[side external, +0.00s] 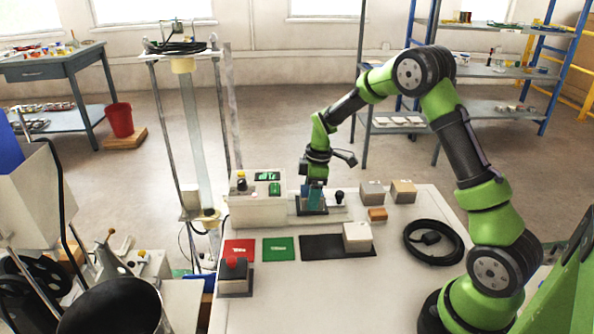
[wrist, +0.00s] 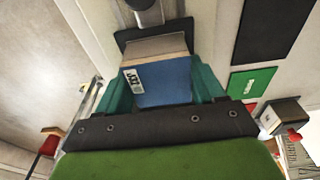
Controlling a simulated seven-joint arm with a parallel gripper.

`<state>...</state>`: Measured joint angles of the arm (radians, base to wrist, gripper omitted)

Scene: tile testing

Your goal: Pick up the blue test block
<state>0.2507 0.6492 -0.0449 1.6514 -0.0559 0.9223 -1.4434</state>
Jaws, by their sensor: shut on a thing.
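The blue test block (wrist: 165,82) sits between the teal fingers of my gripper (wrist: 165,92) in the wrist view, with a white printed label on its face. The fingers are shut on its two sides. In the side view my gripper (side external: 314,192) points down over a dark plate (side external: 312,210) at the back of the table, and the block is mostly hidden by the fingers. In the wrist view a grey-beige piece shows just beyond the block, over the dark plate (wrist: 128,38). I cannot tell whether the block touches the plate.
Two grey and tan blocks (side external: 403,191) and a small orange-brown block (side external: 377,214) stand right of my gripper. A black cable coil (side external: 433,241) lies right.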

